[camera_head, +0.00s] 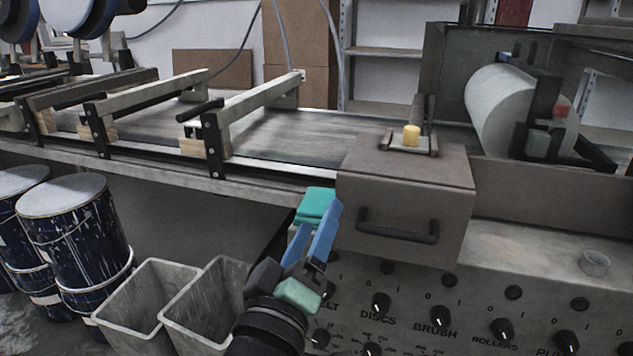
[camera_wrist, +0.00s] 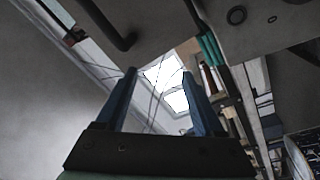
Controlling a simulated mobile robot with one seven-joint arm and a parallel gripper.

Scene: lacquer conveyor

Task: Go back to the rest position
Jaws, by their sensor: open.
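My gripper (camera_head: 319,220) is in front of the conveyor machine, left of the grey box with the black handle. Its two blue fingers point up and stand apart. In the wrist view my gripper (camera_wrist: 159,74) is open, with nothing between the fingers but a view of a bright window. A teal block (camera_head: 317,202) shows at the machine's front edge just behind the fingertips; it also shows in the wrist view (camera_wrist: 209,48), beyond the right finger. I cannot tell what it rests on.
The grey box (camera_head: 400,180) with a small yellow piece (camera_head: 411,135) on top stands close on the right. Below it is a panel of knobs (camera_head: 435,316). Two grey bins (camera_head: 150,290) and dark blue drums (camera_head: 75,235) stand at left.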

